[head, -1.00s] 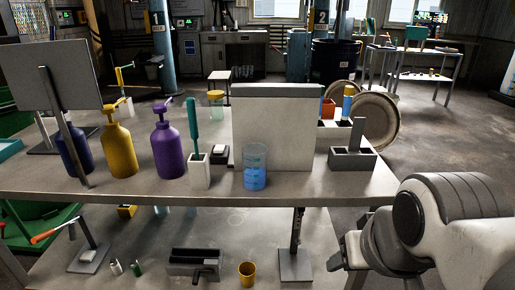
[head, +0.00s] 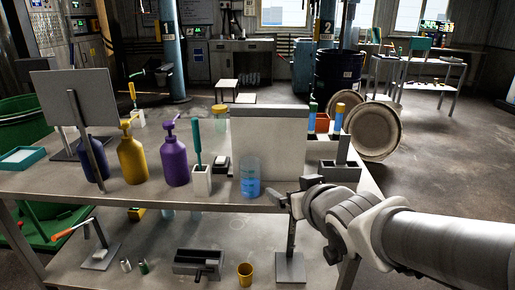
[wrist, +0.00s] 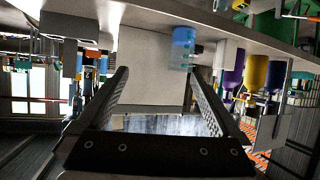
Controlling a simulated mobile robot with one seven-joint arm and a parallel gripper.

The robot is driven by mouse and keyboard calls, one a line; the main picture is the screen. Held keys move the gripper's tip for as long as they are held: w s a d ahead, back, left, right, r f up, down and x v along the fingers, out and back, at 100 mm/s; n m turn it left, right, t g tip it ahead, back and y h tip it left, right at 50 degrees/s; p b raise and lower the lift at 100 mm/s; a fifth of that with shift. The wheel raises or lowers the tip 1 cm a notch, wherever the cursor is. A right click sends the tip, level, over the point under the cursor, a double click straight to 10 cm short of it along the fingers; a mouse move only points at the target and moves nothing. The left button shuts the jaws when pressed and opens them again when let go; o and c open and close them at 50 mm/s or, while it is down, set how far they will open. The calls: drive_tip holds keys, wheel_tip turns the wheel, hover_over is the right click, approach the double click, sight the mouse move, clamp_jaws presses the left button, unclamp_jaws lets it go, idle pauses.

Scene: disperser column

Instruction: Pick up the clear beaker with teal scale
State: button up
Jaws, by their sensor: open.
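The clear beaker (head: 250,177) with blue liquid and a scale stands upright near the front edge of the upper shelf, before a pale upright panel. My gripper (head: 287,205) is just right of the beaker in the head view, near the shelf's front edge and apart from it. In the wrist view, which looks turned over, the beaker (wrist: 183,48) shows beyond the open fingers, nearer the right finger. My gripper (wrist: 160,82) is open with nothing between its fingers. The scale's colour is too small to tell.
A white holder (head: 201,182) with a teal-handled tool stands left of the beaker, then purple (head: 175,162) and yellow (head: 132,160) pump bottles. The pale panel (head: 270,145) stands close behind. A grey block holder (head: 340,172) is at right.

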sight(254, 171)
drive_tip(key=w+a+f, duration=0.1)
drive_tip(key=w+a, duration=0.1)
drive_tip(key=w, duration=0.1)
drive_tip(key=w+a+f+y+p, duration=0.1)
drive_tip(key=w+a, duration=0.1)
drive_tip(key=w, duration=0.2)
drive_tip(key=w+a+f+n+y+p, duration=0.1)
drive_tip(key=w+a, duration=0.2)
drive_tip(key=shift+w+a+t, duration=0.1)
drive_tip(key=shift+w+t, duration=0.2)
drive_tip(key=shift+w, duration=0.05)
drive_tip(key=shift+b+x, duration=0.45)
drive_tip(key=shift+x, duration=2.2)
drive_tip(key=shift+s+a+f, duration=0.1)
drive_tip(key=shift+a, duration=0.05)
drive_tip(key=c, duration=1.5)
